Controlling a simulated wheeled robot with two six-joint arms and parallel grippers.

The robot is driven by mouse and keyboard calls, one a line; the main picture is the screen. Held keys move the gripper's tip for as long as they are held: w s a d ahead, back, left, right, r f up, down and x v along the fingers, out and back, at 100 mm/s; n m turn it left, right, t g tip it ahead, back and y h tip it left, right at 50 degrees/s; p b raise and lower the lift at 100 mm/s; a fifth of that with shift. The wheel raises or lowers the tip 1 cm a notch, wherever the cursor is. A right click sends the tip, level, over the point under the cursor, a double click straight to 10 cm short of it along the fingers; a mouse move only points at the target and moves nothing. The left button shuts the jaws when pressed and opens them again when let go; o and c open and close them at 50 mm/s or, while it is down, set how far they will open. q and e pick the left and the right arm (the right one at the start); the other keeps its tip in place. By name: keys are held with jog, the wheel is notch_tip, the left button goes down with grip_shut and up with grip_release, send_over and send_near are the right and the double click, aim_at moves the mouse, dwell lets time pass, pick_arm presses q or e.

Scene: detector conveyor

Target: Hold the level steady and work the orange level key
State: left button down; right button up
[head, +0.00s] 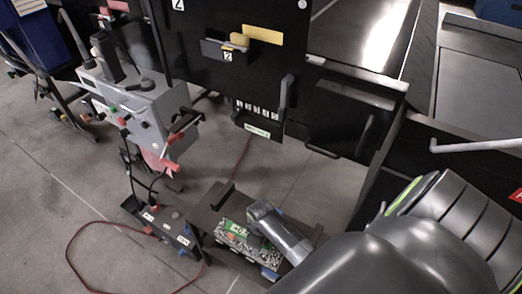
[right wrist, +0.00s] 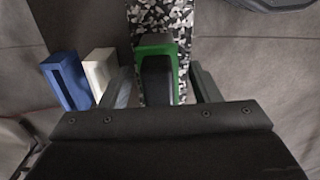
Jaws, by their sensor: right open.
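A long block with a black-and-white speckled pattern and green parts (head: 240,238) lies on a dark stand low in the middle of the head view; I cannot tell for sure that it is the level. In the right wrist view a speckled strip (right wrist: 188,18) runs away from me, with a green-framed dark piece (right wrist: 157,42) in front. My right gripper (right wrist: 163,88) is open, with the green-framed piece between its fingers; contact cannot be told. No orange key can be made out with certainty. My left gripper is out of view.
A blue block (right wrist: 67,80) and a cream block (right wrist: 99,70) stand left of the fingers. A grey control box (head: 135,110) stands at left. A dark box (head: 165,222) with a red cable lies on the floor. The black conveyor housing (head: 350,85) is behind.

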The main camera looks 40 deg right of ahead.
jog(key=shift+c, duration=0.3)
jog(key=c, duration=1.2)
grip_shut()
dwell(2.6)
